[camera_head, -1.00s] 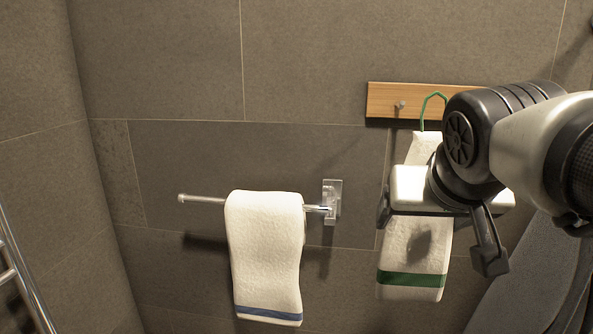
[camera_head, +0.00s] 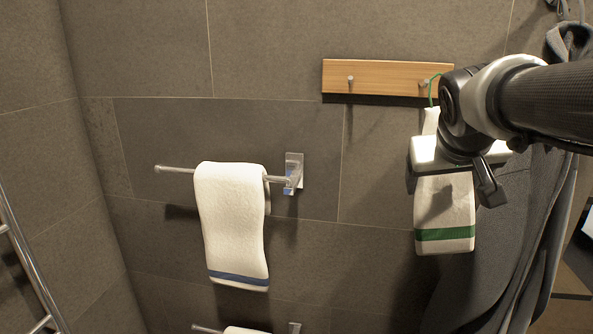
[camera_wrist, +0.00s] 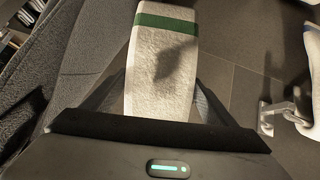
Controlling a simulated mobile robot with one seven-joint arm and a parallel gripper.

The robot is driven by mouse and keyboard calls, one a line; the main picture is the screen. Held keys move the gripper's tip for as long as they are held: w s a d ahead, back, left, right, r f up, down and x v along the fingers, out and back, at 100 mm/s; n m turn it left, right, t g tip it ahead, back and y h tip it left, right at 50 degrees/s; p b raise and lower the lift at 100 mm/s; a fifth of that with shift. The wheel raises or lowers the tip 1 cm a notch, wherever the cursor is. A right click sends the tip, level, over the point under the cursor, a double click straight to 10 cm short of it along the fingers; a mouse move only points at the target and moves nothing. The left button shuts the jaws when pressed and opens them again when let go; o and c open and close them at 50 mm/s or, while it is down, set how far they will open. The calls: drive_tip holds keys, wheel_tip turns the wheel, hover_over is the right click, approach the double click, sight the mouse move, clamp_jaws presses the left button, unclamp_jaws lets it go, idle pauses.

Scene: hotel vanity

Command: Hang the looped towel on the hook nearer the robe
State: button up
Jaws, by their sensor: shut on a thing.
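The board's right hook (camera_head: 422,83) is the one nearer the grey robe (camera_head: 510,230). The loop appears right beside this hook; my wrist hides part of it, and I cannot tell whether it is over the peg. The left hook (camera_head: 350,78) is bare.
A white towel with a blue band (camera_head: 233,220) hangs on a metal bar (camera_head: 180,169) at left. Another bar with a towel (camera_head: 245,330) shows below. A chrome rail (camera_head: 25,265) stands at far left. The tiled wall between bar and board is clear.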

drive_tip(key=w+d+f+p, duration=0.2)
drive_tip(key=w, duration=0.7)
drive_tip(key=shift+w+d, duration=0.2)
drive_tip(key=shift+d, duration=0.1)
idle(0.7)
idle(0.6)
drive_tip(key=o, duration=1.1)
drive_tip(key=shift+r, duration=0.1)
